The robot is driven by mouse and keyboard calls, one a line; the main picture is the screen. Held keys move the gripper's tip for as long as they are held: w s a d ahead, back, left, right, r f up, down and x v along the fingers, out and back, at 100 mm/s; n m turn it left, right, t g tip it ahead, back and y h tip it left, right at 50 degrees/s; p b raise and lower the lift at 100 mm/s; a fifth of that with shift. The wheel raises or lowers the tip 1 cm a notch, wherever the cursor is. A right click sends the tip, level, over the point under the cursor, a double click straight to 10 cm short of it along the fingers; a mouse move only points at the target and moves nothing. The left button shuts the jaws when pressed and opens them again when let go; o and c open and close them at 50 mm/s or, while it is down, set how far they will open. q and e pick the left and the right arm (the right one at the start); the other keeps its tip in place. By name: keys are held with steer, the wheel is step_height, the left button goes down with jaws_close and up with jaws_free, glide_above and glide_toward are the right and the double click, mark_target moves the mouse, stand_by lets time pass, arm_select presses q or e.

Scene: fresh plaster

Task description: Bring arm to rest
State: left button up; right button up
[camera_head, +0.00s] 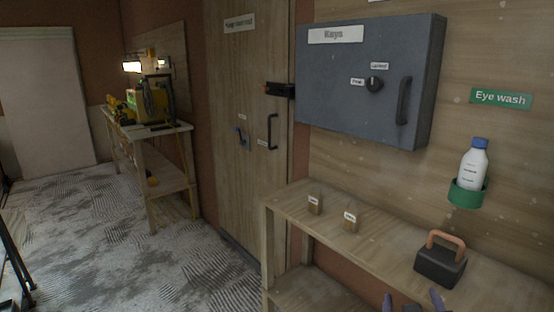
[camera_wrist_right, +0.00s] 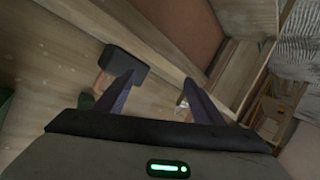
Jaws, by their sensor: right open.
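My right gripper (camera_head: 412,302) shows only by its two purple fingertips at the bottom edge of the head view. They stand apart with nothing between them, just below the dark block with an orange handle (camera_head: 441,265) on the wooden shelf (camera_head: 385,245). In the right wrist view the open gripper (camera_wrist_right: 158,88) shows both fingers spread, and the dark block (camera_wrist_right: 126,60) lies beyond the left finger. I cannot tell the exact gap to the shelf. My left gripper is not in view.
Two small labelled wooden blocks (camera_head: 315,204) (camera_head: 351,219) stand on the shelf. Above hang a grey key cabinet (camera_head: 340,85) and a white bottle (camera_head: 472,167) in a green holder (camera_head: 466,194). A workbench (camera_head: 150,130) stands at the back left. The floor (camera_head: 110,240) between is mostly open.

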steer(key=s+a+f+n+g+y+b, duration=0.1)
steer(key=s+a+f+y, duration=0.15)
steer(key=s+f, duration=0.45)
steer(key=s+a+f+n+g+y+b, duration=0.1)
steer(key=s+a+f+y, duration=0.2)
steer(key=f, duration=0.8)
steer(key=s+a+f, duration=0.2)
steer(key=s+f, duration=0.1)
steer(key=s, duration=0.2)
steer(key=s+a+f+g+y, duration=0.1)
steer(key=s+a+f, duration=0.1)
steer(key=s+f, duration=0.2)
steer(key=s+a+f+g+y+b, duration=0.1)
steer(key=s+a+f, duration=0.2)
steer(key=s, duration=0.3)
steer(key=shift+f, duration=0.2)
steer(key=shift+y, duration=0.25)
